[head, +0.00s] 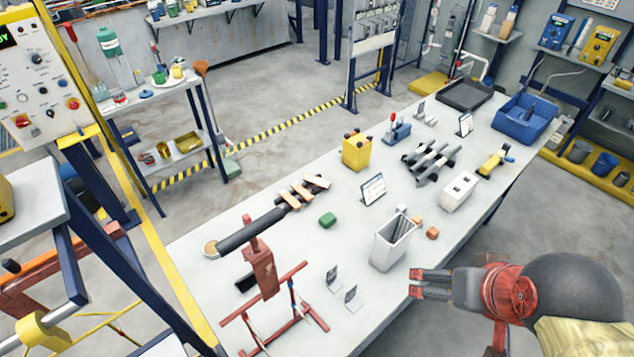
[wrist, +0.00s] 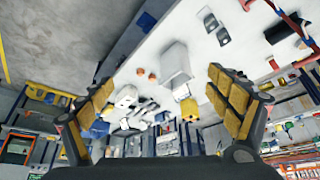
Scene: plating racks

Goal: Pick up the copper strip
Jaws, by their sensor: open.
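A few tan, copper-coloured strips (head: 303,192) lie side by side across a dark bar on the white bench, left of its middle in the head view. I cannot tell which is the task's copper strip. My gripper (head: 413,283) is open and empty over the bench's front edge, to the right of and well apart from these strips. In the wrist view my gripper's yellow-padded fingers (wrist: 163,80) are wide apart with nothing between them.
Orange blocks (head: 432,233) lie right of the container. A green block (head: 328,220), a yellow box (head: 356,151), a dark-slatted rack (head: 432,160) and a white box (head: 459,192) stand farther back. A red stand (head: 263,270) rises at left. Clear bench lies between the green block and the container.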

